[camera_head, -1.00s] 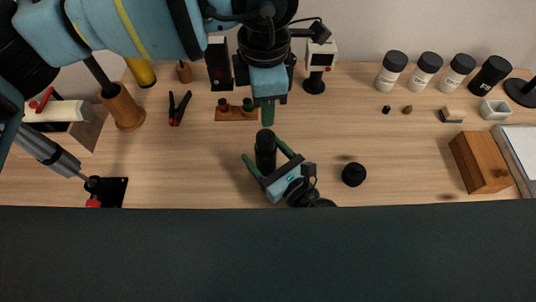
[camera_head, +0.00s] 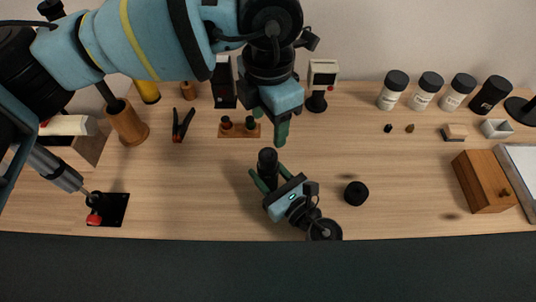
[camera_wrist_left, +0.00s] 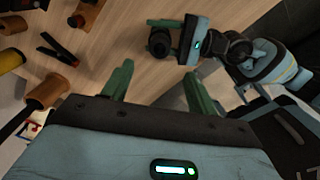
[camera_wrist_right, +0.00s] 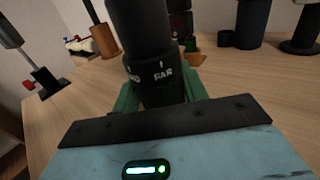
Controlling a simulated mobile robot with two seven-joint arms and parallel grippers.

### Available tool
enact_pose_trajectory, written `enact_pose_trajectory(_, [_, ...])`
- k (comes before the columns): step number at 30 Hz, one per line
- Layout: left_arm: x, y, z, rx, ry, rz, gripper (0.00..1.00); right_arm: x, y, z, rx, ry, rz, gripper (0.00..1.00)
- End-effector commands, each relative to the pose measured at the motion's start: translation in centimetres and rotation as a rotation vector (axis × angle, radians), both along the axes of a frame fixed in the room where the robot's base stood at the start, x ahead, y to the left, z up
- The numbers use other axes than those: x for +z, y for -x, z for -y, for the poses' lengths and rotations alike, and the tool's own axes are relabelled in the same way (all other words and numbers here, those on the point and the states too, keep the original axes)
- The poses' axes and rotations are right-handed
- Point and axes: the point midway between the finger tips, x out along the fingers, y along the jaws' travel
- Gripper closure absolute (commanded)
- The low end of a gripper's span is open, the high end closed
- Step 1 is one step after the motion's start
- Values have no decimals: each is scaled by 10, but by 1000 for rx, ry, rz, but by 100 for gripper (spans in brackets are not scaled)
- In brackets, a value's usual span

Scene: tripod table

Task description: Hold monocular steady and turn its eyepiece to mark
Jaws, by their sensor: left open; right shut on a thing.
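The monocular (camera_head: 267,160) is a black cylinder near the table's middle. In the right wrist view its barrel (camera_wrist_right: 145,40) stands close to upright, with white tick marks and lettering, partly readable as "PAR", on a lower band. My right gripper (camera_head: 271,179) is shut on its lower part from the front. I cannot tell whether its base touches the table. My left gripper (camera_head: 281,133) points down above and slightly behind the monocular, apart from it. In the left wrist view its fingers (camera_wrist_left: 158,88) are spread and empty, and the monocular's round black top (camera_wrist_left: 159,42) lies beyond them.
A black round object (camera_head: 355,193) stands right of my right gripper. Behind are a wooden rack (camera_head: 239,130), a clamp (camera_head: 182,125) and a white-headed device (camera_head: 320,80). A wooden box (camera_head: 483,181) and several jars (camera_head: 425,92) are at the right. The centre-right table is mostly clear.

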Motion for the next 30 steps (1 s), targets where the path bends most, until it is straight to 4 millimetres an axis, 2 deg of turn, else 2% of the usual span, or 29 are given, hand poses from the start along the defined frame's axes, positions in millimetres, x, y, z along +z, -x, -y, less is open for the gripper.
enact_pose_trajectory(3, [2,0,0,164,1,-3,42,0,0,0,0,1,-1,87])
enact_pose_trajectory(9, [5,0,0,361,1,-1,42,0,0,0,0,1,-1,87])
enact_pose_trajectory(20, [3,0,-1,425,0,-1,42,0,0,0,0,1,-1,87])
enact_pose_trajectory(23, [-4,0,-1,424,-1,-3,42,0,0,0,0,1,-1,87])
enact_pose_trajectory(30, [-45,0,-1,423,-2,-5,42,0,0,0,0,1,-1,87])
